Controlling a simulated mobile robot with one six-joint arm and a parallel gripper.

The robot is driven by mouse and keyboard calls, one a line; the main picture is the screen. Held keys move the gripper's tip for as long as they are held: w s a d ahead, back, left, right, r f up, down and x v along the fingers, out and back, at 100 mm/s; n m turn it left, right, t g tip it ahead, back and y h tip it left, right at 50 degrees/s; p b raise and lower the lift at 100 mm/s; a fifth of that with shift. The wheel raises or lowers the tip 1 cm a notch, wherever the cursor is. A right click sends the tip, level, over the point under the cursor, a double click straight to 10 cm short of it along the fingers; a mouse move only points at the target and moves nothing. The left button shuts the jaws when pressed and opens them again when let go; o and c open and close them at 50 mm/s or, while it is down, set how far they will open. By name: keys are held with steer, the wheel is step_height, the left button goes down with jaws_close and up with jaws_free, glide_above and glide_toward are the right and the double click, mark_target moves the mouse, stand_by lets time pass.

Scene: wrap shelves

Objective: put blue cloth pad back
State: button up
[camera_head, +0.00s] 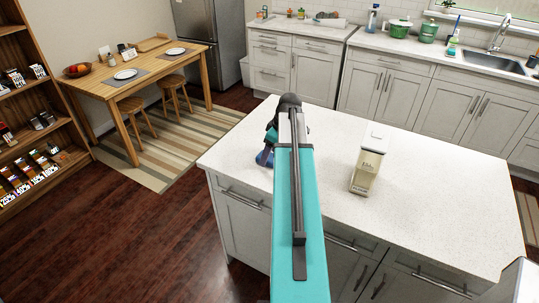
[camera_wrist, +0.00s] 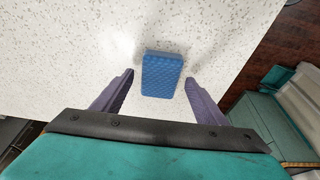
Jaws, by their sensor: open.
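The blue cloth pad (camera_wrist: 162,76) is a small textured rectangular block on the white speckled island countertop (camera_wrist: 75,45). In the wrist view it lies between and partly beyond my fingertips. My gripper (camera_wrist: 160,79) is open, one purple-grey finger on each side of the pad, with a gap on both sides. I cannot tell how far above the counter the fingertips are. In the head view my arm hides most of the gripper, and a small blue patch shows at its left side; I cannot tell whether that is the pad.
A clear container with a white lid (camera_head: 369,160) stands on the island, right of my arm. The island's right part is clear. A wooden shelf (camera_head: 62,132) with several packages is at the left. A dining table (camera_head: 150,73) and a back counter (camera_head: 465,75) with a sink stand behind.

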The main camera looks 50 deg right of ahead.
steer(key=b+v, duration=0.2)
steer(key=v, duration=0.9)
steer(key=shift+r+b, duration=0.3)
steer(key=shift+b, duration=0.05)
steer(key=shift+s+r, duration=0.15)
stand_by(0.6)
